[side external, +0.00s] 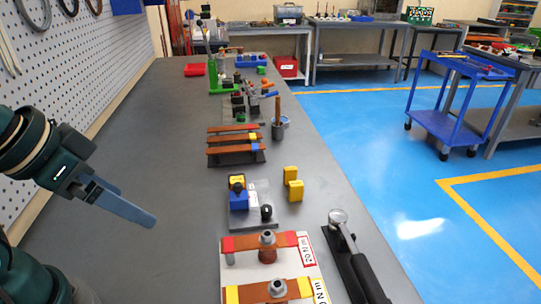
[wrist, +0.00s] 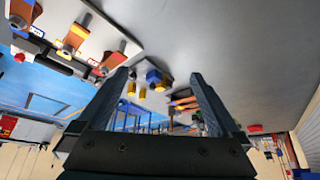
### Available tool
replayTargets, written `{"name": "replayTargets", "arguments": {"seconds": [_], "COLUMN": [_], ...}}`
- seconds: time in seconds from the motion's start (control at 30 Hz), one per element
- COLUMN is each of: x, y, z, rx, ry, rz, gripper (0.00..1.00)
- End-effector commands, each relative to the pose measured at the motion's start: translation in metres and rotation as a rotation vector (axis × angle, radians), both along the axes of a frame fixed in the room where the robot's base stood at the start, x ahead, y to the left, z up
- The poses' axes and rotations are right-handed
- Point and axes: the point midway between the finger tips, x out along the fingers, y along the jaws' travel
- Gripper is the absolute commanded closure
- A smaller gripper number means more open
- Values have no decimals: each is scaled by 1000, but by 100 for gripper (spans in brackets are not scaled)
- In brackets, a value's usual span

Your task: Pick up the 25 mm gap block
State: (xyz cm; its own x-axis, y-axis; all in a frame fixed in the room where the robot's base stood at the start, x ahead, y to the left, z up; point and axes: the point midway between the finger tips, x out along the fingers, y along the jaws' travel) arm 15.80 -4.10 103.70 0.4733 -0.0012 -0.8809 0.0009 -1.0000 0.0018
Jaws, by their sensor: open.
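My gripper (side external: 150,219) is open and empty, above the left part of the bench in the side view. In the wrist view its two fingers (wrist: 160,73) stand wide apart. Two yellow blocks, one at the back (side external: 290,174) and one in front (side external: 295,191), stand close together on the bench, well right of my gripper. Left of them, a small fixture with a grey base (side external: 252,226) carries a blue block (side external: 238,201) and a yellow part (side external: 237,182). The blue block also shows between the fingers in the wrist view (wrist: 153,76). No readable size marks the 25 mm gap block.
Copper bars on a dark stand (side external: 236,158) lie behind the fixture. A white torque board (side external: 305,265) and a black-handled wrench (side external: 357,258) lie at the front. A pegboard wall (side external: 85,65) runs along the left. The left bench is clear.

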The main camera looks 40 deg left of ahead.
Motion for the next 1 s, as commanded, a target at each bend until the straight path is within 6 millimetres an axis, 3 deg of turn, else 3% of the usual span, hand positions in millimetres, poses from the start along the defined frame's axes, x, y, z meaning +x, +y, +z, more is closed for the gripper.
{"name": "replayTargets", "arguments": {"seconds": [0.23,0.27,0.3,0.33,0.7,1.0], "x": [0,0,0,0,-1,12], "y": [0,0,0,0,1,47], "z": [0,0,0,0,0,10], "rx": [0,0,1,1,18,397], "ry": [1,1,1,1,7,103], "rz": [1,1,0,0,-25,-287], "gripper": [0,4,19,28,28,28]}}
